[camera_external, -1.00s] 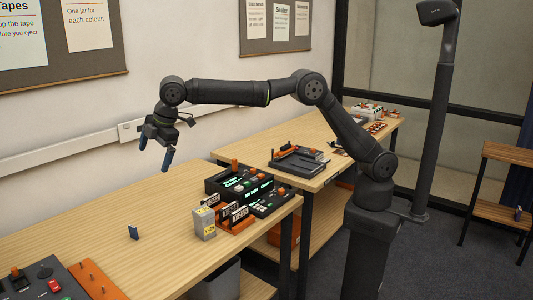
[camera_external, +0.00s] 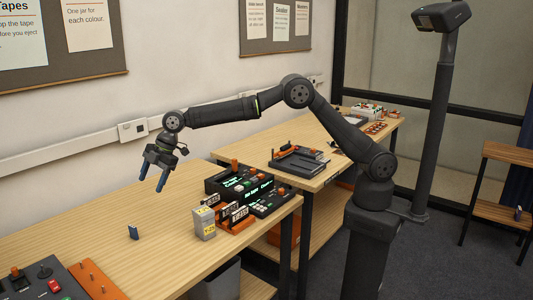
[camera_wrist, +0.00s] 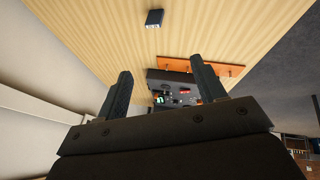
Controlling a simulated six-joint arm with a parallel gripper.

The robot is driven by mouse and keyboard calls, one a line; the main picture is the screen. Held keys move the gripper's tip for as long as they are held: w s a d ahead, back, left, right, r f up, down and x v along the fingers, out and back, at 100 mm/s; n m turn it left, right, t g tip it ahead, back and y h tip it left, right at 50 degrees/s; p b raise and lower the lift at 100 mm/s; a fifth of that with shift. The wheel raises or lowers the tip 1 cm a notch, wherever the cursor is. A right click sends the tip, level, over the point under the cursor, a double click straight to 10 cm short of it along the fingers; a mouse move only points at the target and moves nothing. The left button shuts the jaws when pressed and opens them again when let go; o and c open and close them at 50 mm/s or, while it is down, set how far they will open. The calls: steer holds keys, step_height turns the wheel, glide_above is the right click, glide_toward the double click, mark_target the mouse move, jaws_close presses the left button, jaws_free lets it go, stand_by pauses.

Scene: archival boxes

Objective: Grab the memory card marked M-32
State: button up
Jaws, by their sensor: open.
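A small dark blue card-like block (camera_external: 133,232) stands alone on the near wooden table. A small dark block also shows near the top of the wrist view (camera_wrist: 154,18). No M-32 marking is readable on it. My gripper (camera_external: 152,180) is open and empty, raised above the table and pointing down, above and a little right of the blue block in the external view. Its two fingers stand well apart in the wrist view (camera_wrist: 160,72). Small labelled pieces (camera_external: 238,214) sit in orange holders further right; their labels are too small to read.
A control panel with an orange strip (camera_external: 55,285) lies at the near left. The table's middle is largely clear.

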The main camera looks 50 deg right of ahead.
step_height(320, 180, down, 3)
steer(key=w, duration=0.2)
glide_toward(138, 238)
steer(key=w+r, duration=0.1)
steer(key=w, duration=0.1)
steer(key=shift+y, duration=0.4)
steer(key=shift+a+x, duration=0.15)
steer(key=shift+x, duration=1.5)
steer(key=shift+a+x, duration=0.15)
steer(key=shift+x, duration=1.5)
steer(key=shift+s+r, duration=0.1)
steer(key=shift+r, duration=0.05)
steer(key=c, duration=1.2)
